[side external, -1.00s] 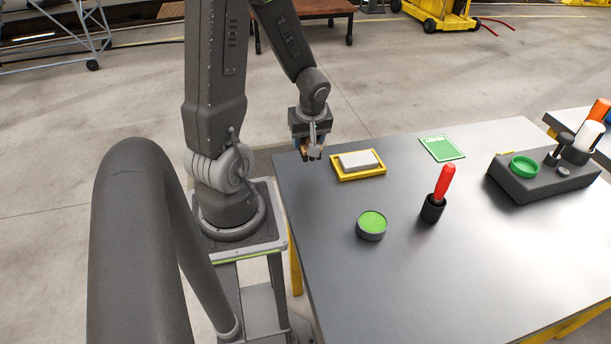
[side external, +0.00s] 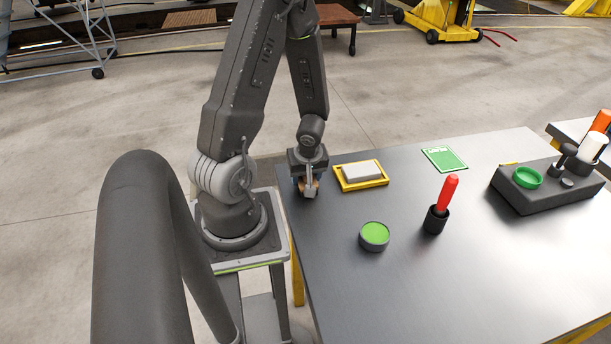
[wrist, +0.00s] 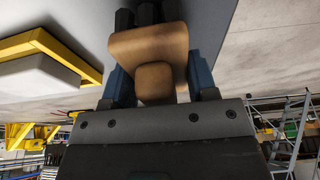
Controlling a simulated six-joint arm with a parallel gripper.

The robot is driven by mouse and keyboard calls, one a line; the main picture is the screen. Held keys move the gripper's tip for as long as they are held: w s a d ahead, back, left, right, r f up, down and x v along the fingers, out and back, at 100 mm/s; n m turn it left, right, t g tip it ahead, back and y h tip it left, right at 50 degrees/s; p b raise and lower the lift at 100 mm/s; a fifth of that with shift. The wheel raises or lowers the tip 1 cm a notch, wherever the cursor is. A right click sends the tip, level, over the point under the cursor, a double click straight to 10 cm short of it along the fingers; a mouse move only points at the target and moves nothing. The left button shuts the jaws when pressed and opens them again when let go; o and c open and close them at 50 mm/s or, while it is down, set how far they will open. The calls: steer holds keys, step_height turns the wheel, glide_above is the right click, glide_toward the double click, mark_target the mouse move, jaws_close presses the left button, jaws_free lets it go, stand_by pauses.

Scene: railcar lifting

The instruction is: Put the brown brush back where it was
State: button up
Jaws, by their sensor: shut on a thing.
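My gripper (side external: 309,188) is low over the left end of the dark table, left of the yellow tray. It is shut on the brown brush (wrist: 152,50), which fills the space between the jaws in the wrist view. In the side view only a small tan part of the brush (side external: 313,188) shows at the fingertips. I cannot tell whether the brush touches the table. Its underside is hidden.
The yellow tray (side external: 341,184) with a white block (side external: 362,170) is close on the right. The table's left front is clear.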

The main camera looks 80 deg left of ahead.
steer(key=shift+f, duration=0.25)
steer(key=o, duration=0.9)
steer(key=shift+f, duration=0.1)
